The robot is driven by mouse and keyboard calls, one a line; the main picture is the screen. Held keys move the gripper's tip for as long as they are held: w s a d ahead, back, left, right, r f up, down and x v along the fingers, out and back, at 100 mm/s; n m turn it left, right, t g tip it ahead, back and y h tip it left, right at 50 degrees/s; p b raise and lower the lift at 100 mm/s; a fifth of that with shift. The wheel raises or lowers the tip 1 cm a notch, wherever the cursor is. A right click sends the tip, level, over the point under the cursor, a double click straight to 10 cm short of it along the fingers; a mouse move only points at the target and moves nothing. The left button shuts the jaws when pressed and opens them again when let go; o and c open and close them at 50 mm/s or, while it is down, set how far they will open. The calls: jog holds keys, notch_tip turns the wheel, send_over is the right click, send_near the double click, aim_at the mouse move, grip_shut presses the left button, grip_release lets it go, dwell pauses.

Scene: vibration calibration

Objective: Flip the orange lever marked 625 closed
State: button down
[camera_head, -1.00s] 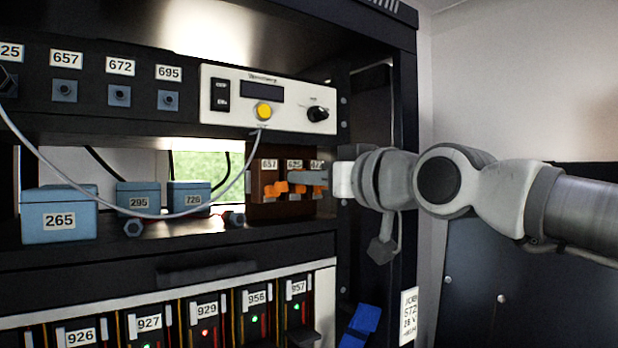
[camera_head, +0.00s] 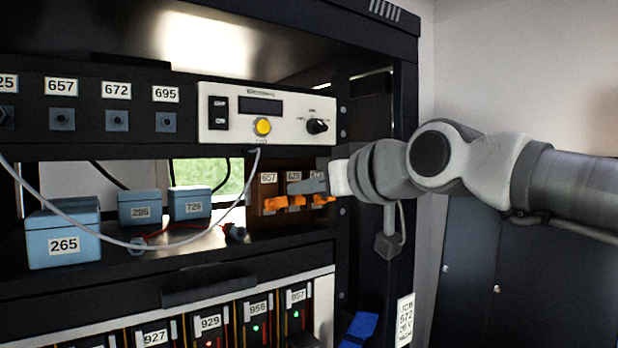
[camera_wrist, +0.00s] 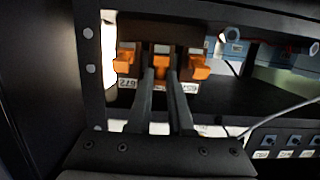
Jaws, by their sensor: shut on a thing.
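Three orange levers sit side by side on a brown panel (camera_head: 258,222) at the right end of the shelf. The lever under the 657 label (camera_head: 271,205) is at the left, and the lever marked 625 (camera_head: 297,203) is in the middle. A third lever (camera_head: 323,199) is at the right, its label partly covered. My gripper (camera_head: 297,187) reaches in from the right, in front of the middle lever. The wrist view shows the levers upside down. There my gripper's fingers (camera_wrist: 160,75) are on either side of the middle lever (camera_wrist: 161,63), shut on it. Its label is mostly hidden between the fingers.
A white control box (camera_head: 265,118) with a yellow button and black knob is above the levers. Blue boxes (camera_head: 62,240) stand left on the shelf. A grey cable (camera_head: 190,238) hangs nearby. The dark rack post (camera_head: 375,150) is close to my wrist.

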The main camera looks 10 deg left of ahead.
jog(key=shift+r, duration=0.1)
jog(key=c, duration=1.2)
grip_release()
jog(key=o, duration=0.4)
jog(key=shift+w+a, duration=0.15)
jog(key=shift+a, duration=0.05)
jog(key=shift+d, duration=0.1)
jog(key=b+v, duration=0.3)
jog(key=v, duration=1.4)
jog(key=shift+s+d, duration=0.1)
jog(key=shift+s, duration=0.2)
jog(key=s+d+f+m+g+h, duration=0.1)
jog(key=s+d+f+m+h, duration=0.1)
jog(key=f, duration=1.1)
jog(key=s+d+f+m+g+h, duration=0.2)
jog(key=d+f+h, duration=0.4)
jog(key=f, duration=0.7)
jog(key=s+d+f+m+g+h, duration=0.1)
jog(key=s+d+f+m+h, duration=0.3)
jog(key=f, duration=0.9)
jog(key=shift+s+d+m, duration=0.2)
jog(key=shift+d+m, duration=0.8)
jog(key=shift+d, duration=0.05)
